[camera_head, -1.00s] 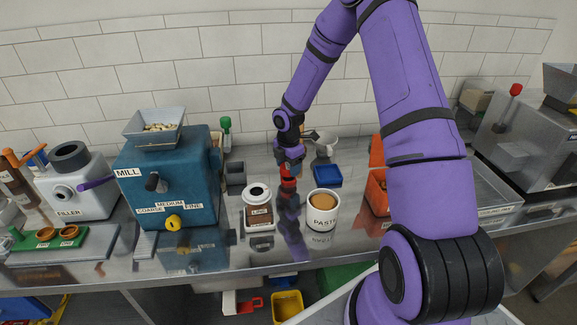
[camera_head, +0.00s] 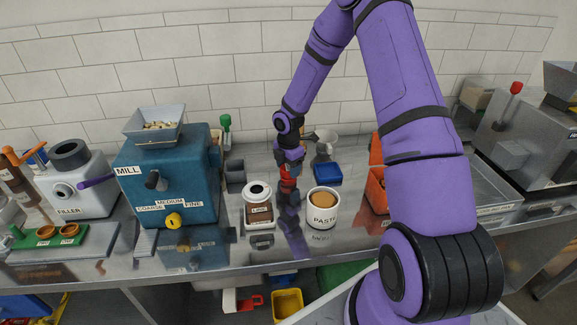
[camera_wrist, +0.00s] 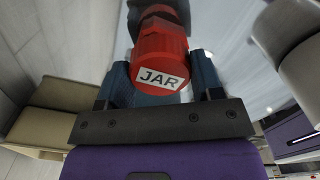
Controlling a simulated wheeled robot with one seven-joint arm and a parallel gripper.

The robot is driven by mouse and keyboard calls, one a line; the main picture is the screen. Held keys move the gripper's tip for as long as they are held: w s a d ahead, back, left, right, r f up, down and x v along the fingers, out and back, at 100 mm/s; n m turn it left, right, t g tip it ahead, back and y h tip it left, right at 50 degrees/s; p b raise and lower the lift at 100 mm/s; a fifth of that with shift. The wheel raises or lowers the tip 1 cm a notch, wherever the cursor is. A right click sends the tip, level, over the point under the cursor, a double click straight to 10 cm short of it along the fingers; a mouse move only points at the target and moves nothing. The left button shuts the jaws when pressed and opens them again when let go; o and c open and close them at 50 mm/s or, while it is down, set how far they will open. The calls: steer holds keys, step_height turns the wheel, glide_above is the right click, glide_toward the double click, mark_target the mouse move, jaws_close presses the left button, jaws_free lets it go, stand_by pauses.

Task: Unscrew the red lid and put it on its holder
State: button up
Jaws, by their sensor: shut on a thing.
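The red lid (camera_wrist: 160,60), with a white JAR label, sits between the two blue-grey fingers of my gripper (camera_wrist: 162,75) in the wrist view. My gripper is shut on it. Past the lid a narrower red and dark part shows; I cannot tell whether it belongs to the jar. In the head view my gripper (camera_head: 289,178) points down over the steel counter, with red showing between and below its fingers. It is behind and left of the white PASTE pot. I cannot make out the lid's holder.
The white PASTE pot (camera_head: 323,220) and a white-topped brown jar (camera_head: 259,213) stand in front of my gripper. A blue box (camera_head: 327,174) and grey funnel (camera_head: 325,140) are to its right, orange bins (camera_head: 376,190) farther right. The blue mill (camera_head: 170,185) is left.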

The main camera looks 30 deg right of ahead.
mark_target(288, 167)
steer(key=shift+f, duration=0.4)
steer(key=o, duration=1.2)
steer(key=shift+r, duration=0.15)
step_height(288, 167, up, 10)
steer(key=shift+f, duration=0.1)
steer(key=shift+r, duration=0.35)
